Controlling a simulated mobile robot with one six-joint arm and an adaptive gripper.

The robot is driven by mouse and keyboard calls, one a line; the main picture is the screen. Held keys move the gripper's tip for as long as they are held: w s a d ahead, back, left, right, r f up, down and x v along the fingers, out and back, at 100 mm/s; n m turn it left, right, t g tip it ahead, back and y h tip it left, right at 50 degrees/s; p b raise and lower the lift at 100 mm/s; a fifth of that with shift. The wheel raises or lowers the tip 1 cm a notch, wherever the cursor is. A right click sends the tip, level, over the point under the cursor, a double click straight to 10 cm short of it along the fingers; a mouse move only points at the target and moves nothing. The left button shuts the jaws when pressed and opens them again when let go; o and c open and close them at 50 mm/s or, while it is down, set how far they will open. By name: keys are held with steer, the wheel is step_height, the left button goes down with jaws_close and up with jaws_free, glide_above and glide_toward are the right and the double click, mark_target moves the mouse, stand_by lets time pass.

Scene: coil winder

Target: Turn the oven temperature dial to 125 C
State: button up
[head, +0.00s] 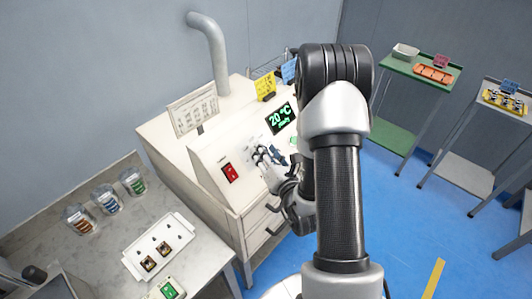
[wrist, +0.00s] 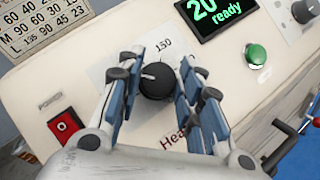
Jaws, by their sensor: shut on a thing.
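The oven temperature dial (wrist: 157,82) is a round black knob on the white sloped panel in the wrist view. A short white mark shows on its upper left part. The number 150 is printed on the scale plate above it; other scale marks are hidden by the fingers. My gripper (wrist: 160,78) is shut on the dial, with a blue-padded finger on each side. In the head view my gripper (head: 268,157) is at the panel and hides the dial. The display (wrist: 214,12) reads 20 and "ready"; in the head view it reads 20 °C (head: 281,119).
A red power switch (wrist: 65,125) is left of the dial. A green button (wrist: 256,53) and a grey knob (wrist: 303,12) are to the right. A printed number chart (wrist: 40,22) stands behind. The bench (head: 105,250) at left holds jars and a white tray (head: 133,262).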

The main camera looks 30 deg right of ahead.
steer(key=o, duration=1)
steer(key=shift+o, duration=0.2)
